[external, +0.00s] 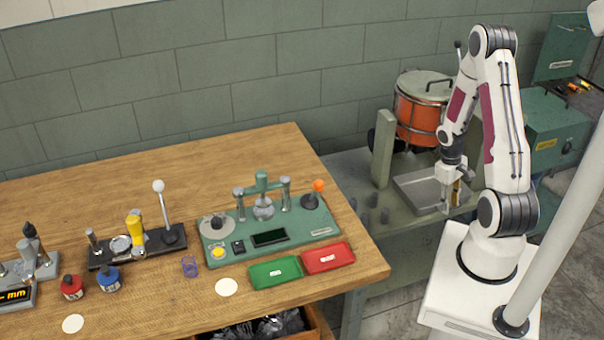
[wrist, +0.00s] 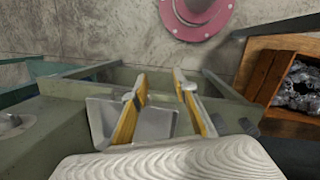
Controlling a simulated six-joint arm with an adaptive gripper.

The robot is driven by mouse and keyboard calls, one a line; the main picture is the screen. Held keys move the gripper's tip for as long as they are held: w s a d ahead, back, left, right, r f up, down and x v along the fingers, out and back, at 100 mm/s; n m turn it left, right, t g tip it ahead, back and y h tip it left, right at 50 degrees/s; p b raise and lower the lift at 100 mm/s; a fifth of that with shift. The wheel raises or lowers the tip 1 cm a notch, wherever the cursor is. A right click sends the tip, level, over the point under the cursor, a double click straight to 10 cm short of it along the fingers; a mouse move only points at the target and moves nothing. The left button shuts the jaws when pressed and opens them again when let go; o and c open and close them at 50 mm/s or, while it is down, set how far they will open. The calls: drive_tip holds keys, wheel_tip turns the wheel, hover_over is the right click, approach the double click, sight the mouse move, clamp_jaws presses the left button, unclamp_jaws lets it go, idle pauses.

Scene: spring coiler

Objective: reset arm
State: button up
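My gripper (external: 453,192) hangs at the right of the external view, near the grey metal tray on the side bench. In the wrist view my gripper (wrist: 162,92) shows two yellow-edged fingers set apart, with nothing between them but the view of the tray behind. My arm is folded upright above its white base, with the forearm hanging down toward the tray.
The grey tray (external: 415,190) lies beside an orange drum (external: 421,110). The wooden table (external: 130,205) carries a green tester (external: 290,235), a green tray (external: 276,272), a red tray (external: 328,257) and a small purple coil (external: 190,267). A pale post stands at the right.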

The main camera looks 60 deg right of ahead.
drive_tip(key=w+a+r, duration=0.4)
drive_tip(key=a+r, duration=0.2)
drive_tip(key=r, duration=0.3)
drive_tip(key=w+a+r, duration=0.3)
drive_tip(key=a+r, duration=0.3)
drive_tip(key=r, duration=0.3)
drive_tip(key=w+a+r+n+t, duration=0.2)
drive_tip(key=a+r+n+t, duration=0.3)
drive_tip(key=a+r, duration=1.1)
drive_tip(key=a+t, duration=0.2)
drive_tip(key=a, duration=0.1)
drive_tip(key=shift+w+a+n+t, duration=0.2)
drive_tip(key=shift+n+t, duration=0.1)
drive_tip(key=shift+t, duration=0.1)
